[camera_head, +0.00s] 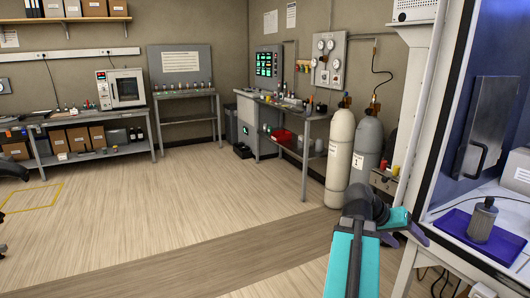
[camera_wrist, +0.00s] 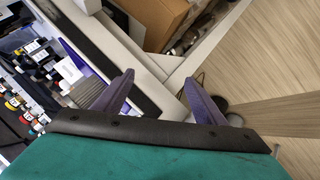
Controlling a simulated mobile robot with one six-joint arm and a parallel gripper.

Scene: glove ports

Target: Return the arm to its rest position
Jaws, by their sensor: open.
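My gripper (camera_head: 408,235) is at the end of my teal arm, low right of centre in the head view, beside the front edge of the cabinet. In the wrist view my gripper (camera_wrist: 158,78) shows two purple fingers spread apart with nothing between them. Its left finger overlaps the cabinet's edge and tray area in that picture, and its right finger points past the pale frame towards the floor. My arm hides part of the floor.
A cabinet (camera_head: 475,100) with a dark handle stands at right. A grey canister (camera_head: 483,220) stands on a purple tray (camera_head: 448,222) there. Two gas cylinders (camera_head: 339,160) stand beyond my arm. Benches line the back walls.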

